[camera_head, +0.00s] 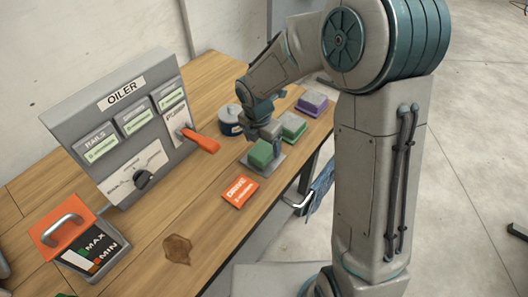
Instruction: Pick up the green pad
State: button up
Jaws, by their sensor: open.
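A green pad (260,154) sits on a small grey base near the table's right edge. Nothing appears held.
A purple pad (314,101) stands farther back. A blue round tin (230,121) is left of my gripper. The grey OILER box (110,130) has an orange lever (203,142). An orange card (239,192) lies in front. The orange-topped container (75,236) and brown stain (177,249) are nearer.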

aim_at(264, 148)
jog(key=shift+w+d+f, duration=0.1)
jog(key=shift+f, duration=0.85)
jog(key=shift+w+d+f, duration=0.1)
jog(key=shift+f, duration=0.8)
jog(key=c, duration=1.1)
jog(key=shift+o, duration=0.2)
jog(key=shift+r, duration=0.45)
jog(key=r, duration=0.2)
jog(key=d+r, duration=0.1)
jog(key=r, duration=0.1)
jog(key=shift+w+d, duration=0.1)
jog(key=d+r, duration=0.6)
jog(key=d, duration=0.4)
jog(key=shift+w+d, duration=0.25)
jog(key=shift+w, duration=0.2)
